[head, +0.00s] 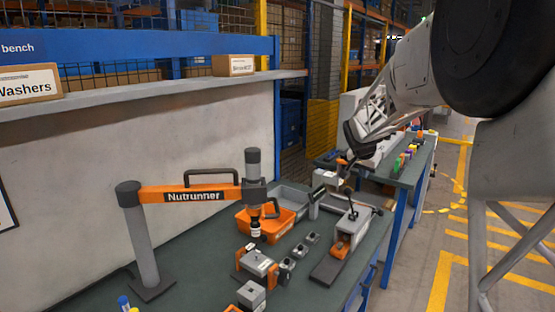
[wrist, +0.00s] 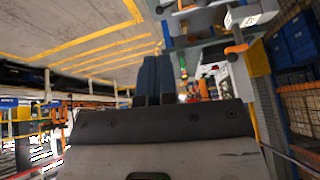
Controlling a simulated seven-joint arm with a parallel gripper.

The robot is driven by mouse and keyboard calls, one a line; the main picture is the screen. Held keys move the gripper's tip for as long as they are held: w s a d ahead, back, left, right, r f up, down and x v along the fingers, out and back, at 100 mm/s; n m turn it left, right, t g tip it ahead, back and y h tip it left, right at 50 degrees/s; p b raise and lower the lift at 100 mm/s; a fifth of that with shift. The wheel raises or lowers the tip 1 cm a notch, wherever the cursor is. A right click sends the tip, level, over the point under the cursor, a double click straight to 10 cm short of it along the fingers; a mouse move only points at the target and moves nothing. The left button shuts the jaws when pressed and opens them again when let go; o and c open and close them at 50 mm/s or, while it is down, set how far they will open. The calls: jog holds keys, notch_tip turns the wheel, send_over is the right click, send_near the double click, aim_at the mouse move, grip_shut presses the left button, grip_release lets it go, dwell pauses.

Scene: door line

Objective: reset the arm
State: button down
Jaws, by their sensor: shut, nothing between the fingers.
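My arm (head: 405,75) reaches in from the upper right in the head view. Its wrist end hangs above the far end of the green-topped bench (head: 190,285), clear of the tools. In the wrist view my gripper (wrist: 152,62) shows two dark fingers side by side, shut with nothing between them. The fingertips are too small to make out well in the head view.
An orange nutrunner arm (head: 190,194) stands on a grey post. An orange bin (head: 266,222), a clamp fixture (head: 351,228) and several small metal parts lie on the bench. A second bench (head: 410,172) stands behind. The marked floor (head: 460,255) at right is open.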

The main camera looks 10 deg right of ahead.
jog(key=s+a+r+n, duration=0.2)
jog(key=s+a+r, duration=0.1)
jog(key=s+a, duration=0.65)
jog(key=s+a+f+n+y, duration=0.1)
jog(key=s+a, duration=0.4)
jog(key=s, duration=0.8)
jog(key=s+a+f+n+g+y, duration=0.1)
jog(key=s+a+n, duration=0.3)
jog(key=s, duration=0.9)
jog(key=s+a+f+n+y, duration=0.1)
jog(key=s+a, duration=0.5)
jog(key=s, duration=0.7)
notch_tip(320, 180, down, 2)
jog(key=shift+f+n+g+y, duration=0.25)
jog(key=shift+n+g+y, duration=0.15)
jog(key=shift+n, duration=0.4)
jog(key=shift+a, duration=0.1)
